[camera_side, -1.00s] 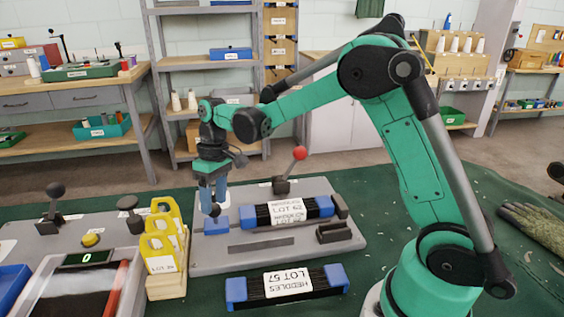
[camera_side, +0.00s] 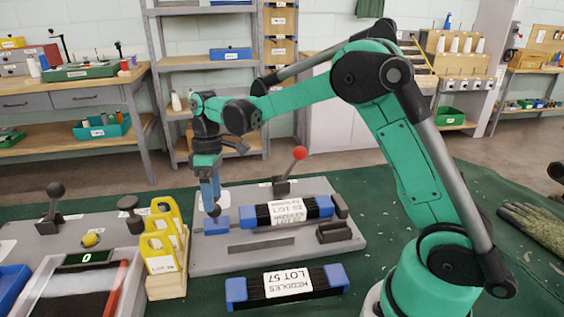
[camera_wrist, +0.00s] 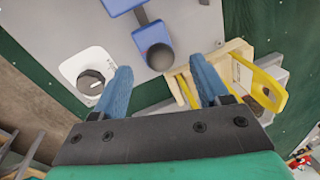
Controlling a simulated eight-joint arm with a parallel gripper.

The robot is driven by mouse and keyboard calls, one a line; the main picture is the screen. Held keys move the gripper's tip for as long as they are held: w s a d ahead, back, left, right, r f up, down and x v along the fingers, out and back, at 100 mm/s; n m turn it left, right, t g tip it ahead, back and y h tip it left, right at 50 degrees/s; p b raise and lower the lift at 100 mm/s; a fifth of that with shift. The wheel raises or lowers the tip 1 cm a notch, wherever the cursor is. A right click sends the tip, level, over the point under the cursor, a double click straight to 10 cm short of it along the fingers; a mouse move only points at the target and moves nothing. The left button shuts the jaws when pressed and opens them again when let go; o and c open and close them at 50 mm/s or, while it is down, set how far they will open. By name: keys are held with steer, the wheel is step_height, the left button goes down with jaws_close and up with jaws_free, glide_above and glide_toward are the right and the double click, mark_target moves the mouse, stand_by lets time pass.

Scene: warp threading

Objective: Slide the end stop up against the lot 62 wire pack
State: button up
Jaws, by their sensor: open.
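The lot 62 wire pack (camera_side: 287,212), dark with blue ends and white labels, lies on the grey plate. The end stop (camera_side: 216,226) looks like the small blue block left of the pack, with a short gap between them. In the wrist view the end stop (camera_wrist: 147,38) carries a dark round knob (camera_wrist: 160,57). A blue piece, apparently the pack's near end (camera_wrist: 119,5), shows beyond it across a dark strip. My gripper (camera_side: 212,205) is over the end stop. In the wrist view my gripper (camera_wrist: 164,80) is open and empty, with the knob just beyond its spread fingertips.
A red-knobbed lever (camera_side: 299,154) stands behind the pack. A dark block (camera_side: 334,232) sits at the plate's right. Yellow pieces in a wooden rack (camera_side: 166,284) stand close left of the plate. The lot 57 pack (camera_side: 287,286) lies in front on the green mat.

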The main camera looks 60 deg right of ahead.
mark_target(215, 217)
steer(key=shift+s+a+f, duration=0.15)
steer(key=shift+a+f, duration=0.05)
steer(key=shift+f, duration=0.8)
steer(key=shift+s+a+f, duration=0.1)
steer(key=shift+a+f, duration=0.05)
steer(key=shift+f, duration=0.85)
jaws_close()
